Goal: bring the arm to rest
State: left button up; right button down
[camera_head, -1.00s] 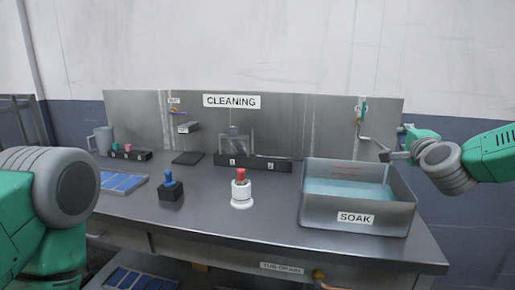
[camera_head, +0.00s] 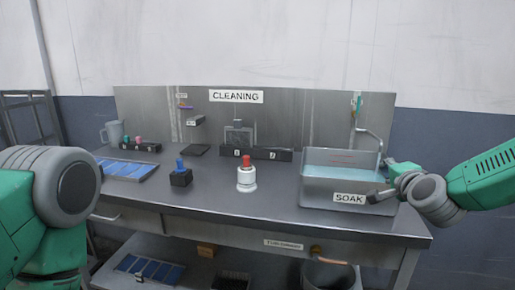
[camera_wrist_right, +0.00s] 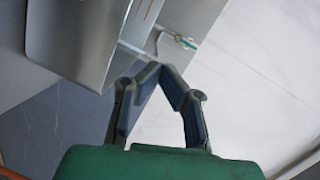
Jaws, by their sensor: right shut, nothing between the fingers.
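My right arm comes in from the right in the head view. Its gripper (camera_head: 378,194) is beside the front right corner of the grey SOAK basin (camera_head: 325,190), and whether it touches the basin cannot be told. In the right wrist view the two fingertips (camera_wrist_right: 158,70) meet, with nothing between them. The basin (camera_wrist_right: 75,40) shows there at the upper left, apart from the fingertips in the picture. Only a green and grey part of my left arm shows at the left of the head view; its gripper is out of view.
A tap (camera_head: 368,135) stands behind the basin. A bucket (camera_head: 329,274) is below.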

jog(key=s+a+f+n+g, duration=0.1)
jog(key=s+f, duration=0.1)
jog(key=f, duration=0.3)
jog(key=s+a+f+n+g+y, duration=0.1)
jog(key=s+a+f+n, duration=0.1)
jog(key=s+f, duration=0.1)
jog(key=s+a+f+n+g, duration=0.1)
jog(key=s+a+f, duration=0.1)
jog(key=f, duration=0.4)
jog(key=shift+s+a+f+n+g+y, duration=0.25)
jog(key=shift+s+f+n+g+y, duration=0.05)
jog(key=shift+n, duration=0.1)
jog(key=s+a+f+n+g, duration=0.1)
jog(key=s+f+n+g, duration=0.3)
jog(key=s+f, duration=0.75)
jog(key=s+a+f+n+g, duration=0.1)
jog(key=s+f+n+g, duration=0.3)
jog(key=s+f, duration=0.7)
jog(key=s+d+n+g, duration=0.2)
jog(key=s+n+g, duration=0.1)
jog(key=s, duration=1.4)
jog(key=shift+s+d+r+n+g+h, duration=0.2)
jog(key=shift+s+n+g+h, duration=0.05)
jog(key=shift+n+g+h, duration=0.15)
